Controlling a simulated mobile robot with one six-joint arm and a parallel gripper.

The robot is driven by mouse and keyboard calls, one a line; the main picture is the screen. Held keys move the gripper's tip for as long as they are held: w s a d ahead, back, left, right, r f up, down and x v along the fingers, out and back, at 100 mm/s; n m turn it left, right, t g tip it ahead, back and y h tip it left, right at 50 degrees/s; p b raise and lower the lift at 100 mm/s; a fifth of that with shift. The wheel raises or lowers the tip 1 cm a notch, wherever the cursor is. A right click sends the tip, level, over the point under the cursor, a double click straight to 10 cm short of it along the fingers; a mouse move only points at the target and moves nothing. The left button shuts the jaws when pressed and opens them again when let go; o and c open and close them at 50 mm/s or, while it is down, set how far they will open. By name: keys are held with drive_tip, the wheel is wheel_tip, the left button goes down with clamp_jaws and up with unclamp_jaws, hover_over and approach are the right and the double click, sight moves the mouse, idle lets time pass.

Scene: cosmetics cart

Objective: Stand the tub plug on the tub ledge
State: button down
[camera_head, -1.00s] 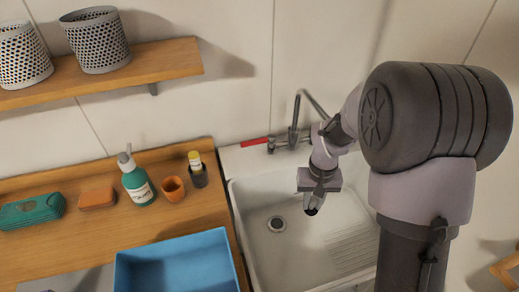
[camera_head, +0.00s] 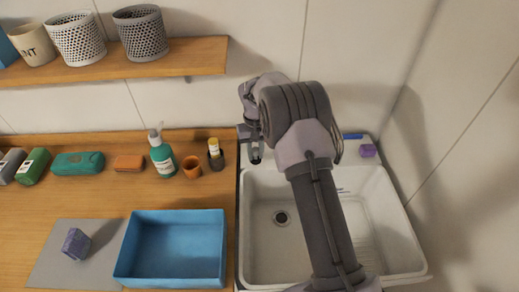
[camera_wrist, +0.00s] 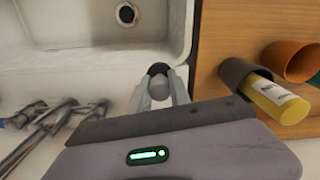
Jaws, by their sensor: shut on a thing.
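My gripper (camera_head: 256,154) is shut on the tub plug, a small round piece with a black disc and a grey knob. In the wrist view the plug (camera_wrist: 158,70) sits between the fingertips of my gripper (camera_wrist: 160,88). In the head view only a dark bit shows at the fingertips. The white tub ledge (camera_wrist: 95,92) runs behind the basin, and the plug is held over its left end, close to the wooden counter. I cannot tell whether the plug touches the ledge. The basin (camera_head: 262,240) has a round drain.
The tap (camera_wrist: 40,125) stands on the ledge and is hidden by my arm in the head view. A dark cup with a yellow bottle (camera_head: 214,148) and an orange cup (camera_head: 192,166) stand just left. A blue tray (camera_head: 130,250) is in front. A purple block (camera_head: 367,151) lies right.

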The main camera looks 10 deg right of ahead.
sight(256, 149)
drive_tip(key=w, duration=0.1)
drive_tip(key=w+d, duration=0.1)
drive_tip(key=w, duration=0.3)
drive_tip(key=shift+d+f, duration=0.15)
drive_tip(key=shift+f, duration=0.1)
drive_tip(key=shift+f+b, duration=0.5)
drive_tip(key=shift+f, duration=1.2)
drive_tip(key=shift+f, duration=0.15)
drive_tip(key=c, duration=1.2)
unclamp_jaws()
